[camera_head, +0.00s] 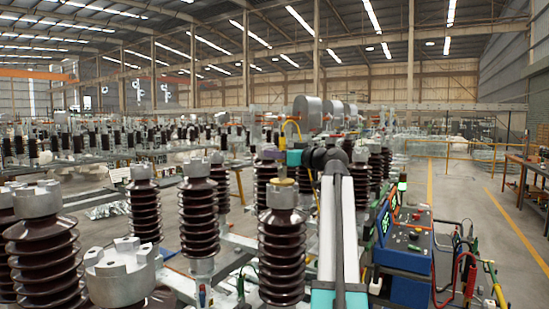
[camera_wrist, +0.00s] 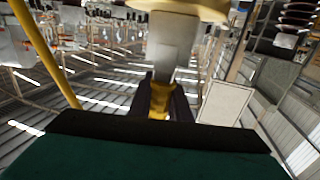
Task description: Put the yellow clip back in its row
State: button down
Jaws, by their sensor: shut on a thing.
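My gripper (camera_wrist: 160,104) is shut on the yellow clip (camera_wrist: 160,99), which shows between the dark fingers in the wrist view. A pale grey metal piece (camera_wrist: 168,48) lies just beyond the clip, under a yellowish disc (camera_wrist: 185,8); I cannot tell whether the clip touches it. In the head view my gripper end (camera_head: 271,155) is above a brown ribbed insulator (camera_head: 282,245) with a yellowish top (camera_head: 283,182). A yellow cable (camera_head: 292,126) arches over my wrist. The clip's row cannot be made out for certain.
A blue test unit (camera_head: 404,238) with green displays stands to the right of my arm. Red, green and yellow leads (camera_head: 495,285) hang beside it. Several brown insulators crowd the left, one grey metal cap (camera_head: 122,270) close in front. Open floor (camera_head: 460,205) lies at right.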

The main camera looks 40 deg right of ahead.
jog(key=s+a+r+b, duration=0.1)
jog(key=s+r+b, duration=0.1)
jog(key=s, duration=0.6)
jog(key=s+r+b, duration=0.2)
jog(key=s, duration=0.6)
jog(key=shift+a+r, duration=0.25)
jog(key=shift+a, duration=0.15)
